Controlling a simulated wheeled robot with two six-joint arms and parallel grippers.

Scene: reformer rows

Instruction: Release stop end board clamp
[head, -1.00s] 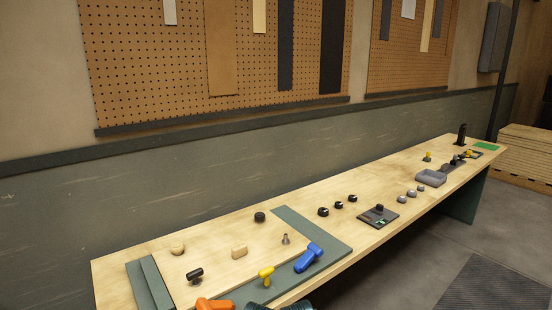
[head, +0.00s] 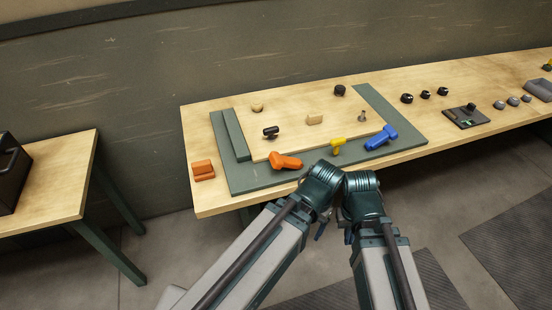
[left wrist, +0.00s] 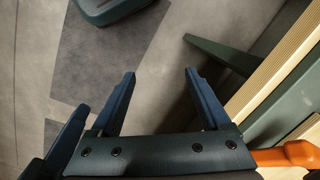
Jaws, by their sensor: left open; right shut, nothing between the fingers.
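A pale board (head: 300,127) lies on a green fixture base (head: 262,178) on the bench, with a raised green stop bar (head: 236,135) along its left end. An orange handle (head: 284,161) lies at the board's front edge near that end. A yellow handle (head: 337,146) and a blue handle (head: 381,138) stand farther right. No label shows which is the stop end clamp. My left gripper (left wrist: 160,75) is open and empty over the floor in front of the bench; an orange piece (left wrist: 290,156) shows at its right. My right gripper (head: 348,236) is shut and empty, mostly hidden by its arm.
Another orange piece (head: 203,170) sits at the bench's left end. A black knob (head: 270,132), a wooden block (head: 314,119) and a bolt (head: 362,116) stand on the board. A dark control box (head: 465,117) lies right. A side table (head: 60,185) stands left.

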